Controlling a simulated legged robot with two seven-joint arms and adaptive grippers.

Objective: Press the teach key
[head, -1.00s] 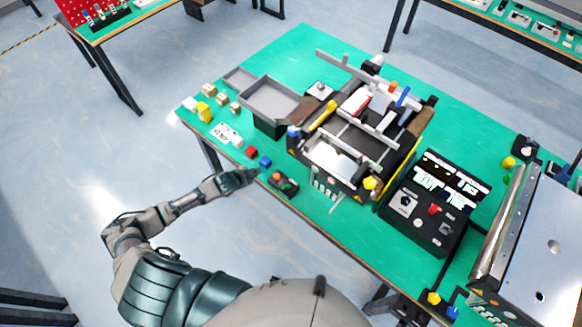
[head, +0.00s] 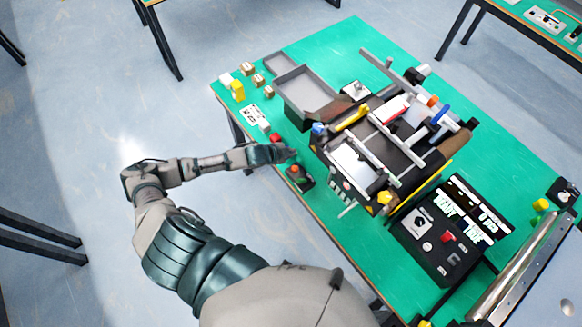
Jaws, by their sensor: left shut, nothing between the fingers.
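The mini conveyor machine (head: 352,165) stands on the green table (head: 330,225). A small panel with pale marks (head: 341,190) is on its near side. I cannot tell which key is the teach key. My left gripper (head: 286,154) is shut and empty, at the table's near edge beside the machine. It is just beyond a small black box with a red button (head: 299,177); I cannot tell whether it touches anything. My right gripper is not in view.
A black control box (head: 440,236) with a dial and a red switch stands right of the machine. A grey tray (head: 303,92) is behind left. A red cube (head: 275,138), a white card (head: 252,114) and several small blocks lie along the left edge.

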